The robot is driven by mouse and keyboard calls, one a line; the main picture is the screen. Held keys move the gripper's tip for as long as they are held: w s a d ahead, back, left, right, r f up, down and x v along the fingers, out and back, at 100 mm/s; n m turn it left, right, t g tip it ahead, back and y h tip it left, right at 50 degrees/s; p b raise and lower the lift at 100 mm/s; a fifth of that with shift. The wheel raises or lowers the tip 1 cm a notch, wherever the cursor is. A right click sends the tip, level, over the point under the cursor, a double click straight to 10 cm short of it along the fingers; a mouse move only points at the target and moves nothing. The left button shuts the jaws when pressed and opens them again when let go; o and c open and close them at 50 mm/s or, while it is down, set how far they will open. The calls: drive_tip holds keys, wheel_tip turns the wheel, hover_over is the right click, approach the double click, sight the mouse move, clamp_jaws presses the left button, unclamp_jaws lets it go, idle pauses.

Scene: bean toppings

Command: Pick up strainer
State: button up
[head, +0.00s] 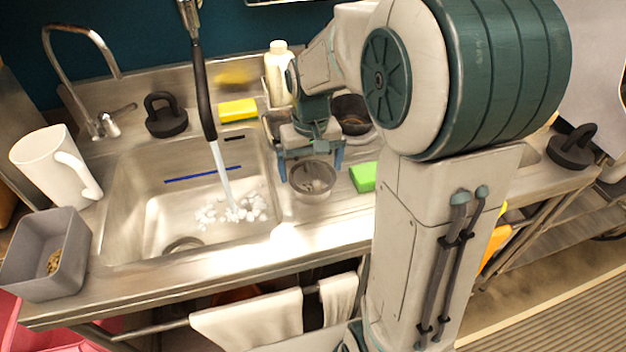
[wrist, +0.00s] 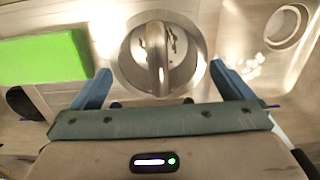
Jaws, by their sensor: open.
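The strainer (head: 312,181) is a small round metal bowl on the counter, just right of the sink. In the wrist view the strainer (wrist: 163,58) appears as a round metal dish with a raised bar across its middle. My gripper (head: 310,162) is open above it, pointing down. In the wrist view the two blue fingers of my gripper (wrist: 160,80) stand on the left and right of the strainer, with a gap on each side. I cannot tell whether either finger touches it.
A green sponge (head: 363,177) lies close to the right of the strainer. The sink (head: 150,215) is on the left with water running. A dark bowl (head: 352,113) and a pale bottle (head: 279,75) stand behind. A grey bin (head: 75,262) and white pitcher (head: 50,165) are far left.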

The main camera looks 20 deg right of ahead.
drive_tip(key=shift+f, duration=1.35)
drive_tip(key=c, duration=1.1)
drive_tip(key=shift+r, duration=0.3)
